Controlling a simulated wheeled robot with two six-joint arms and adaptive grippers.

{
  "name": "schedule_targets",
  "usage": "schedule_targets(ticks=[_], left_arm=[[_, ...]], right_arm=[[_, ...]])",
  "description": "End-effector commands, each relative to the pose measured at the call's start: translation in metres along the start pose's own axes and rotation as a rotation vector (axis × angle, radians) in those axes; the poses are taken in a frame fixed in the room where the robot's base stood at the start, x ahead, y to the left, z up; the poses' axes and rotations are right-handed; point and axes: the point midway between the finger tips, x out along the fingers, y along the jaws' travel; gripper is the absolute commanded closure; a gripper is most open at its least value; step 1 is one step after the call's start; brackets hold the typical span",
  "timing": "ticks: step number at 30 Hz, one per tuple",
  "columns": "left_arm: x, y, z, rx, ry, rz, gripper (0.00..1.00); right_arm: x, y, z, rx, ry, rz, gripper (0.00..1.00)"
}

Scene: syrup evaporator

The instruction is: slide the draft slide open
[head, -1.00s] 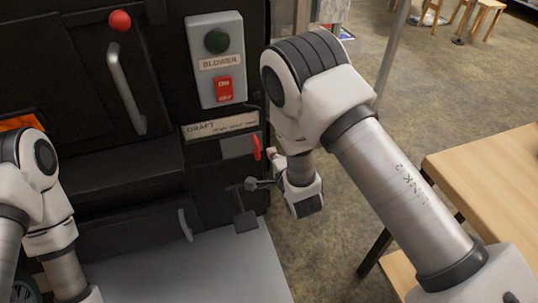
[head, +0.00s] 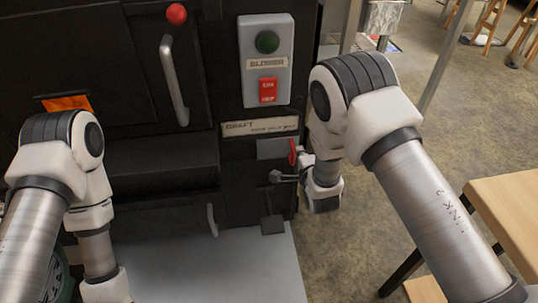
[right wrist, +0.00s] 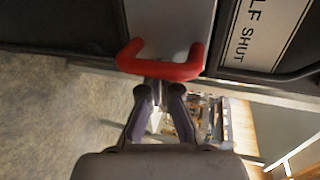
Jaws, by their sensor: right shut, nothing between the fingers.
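The draft slide is a grey plate (head: 272,149) with a red handle (head: 292,152), under the draft label on the dark evaporator front. In the right wrist view, the grey plate (right wrist: 170,25) shows with its red U-shaped handle (right wrist: 162,68) straight ahead. My right gripper (head: 276,177) is just below the handle in the head view. In the right wrist view, the right gripper's (right wrist: 158,92) fingertips are close to the handle. They are shut and empty; I cannot tell whether they touch it. My left arm comes in from the left, but its fingers are out of view.
A blower switch box (head: 267,62) is above the draft label (head: 261,127). A metal door handle (head: 174,80) stands out to the left. A grey plate (head: 215,270) lies in front of the evaporator.

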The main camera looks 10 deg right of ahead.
Motion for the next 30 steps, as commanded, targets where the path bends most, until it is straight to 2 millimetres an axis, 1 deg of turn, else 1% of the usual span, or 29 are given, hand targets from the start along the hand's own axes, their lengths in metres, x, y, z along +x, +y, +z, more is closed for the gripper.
schedule_targets(ticks=[28, 30], left_arm=[[-0.018, 0.0, 0.0, 0.0, 0.0, 0.0, 0.42], [-0.022, 0.0, 0.0, 0.0, 0.0, 0.0, 0.42]], right_arm=[[-0.001, 0.0, 0.044, 0.0, -0.002, 0.001, 1.0], [-0.001, -0.002, 0.045, 0.001, -0.001, 0.001, 1.0]])
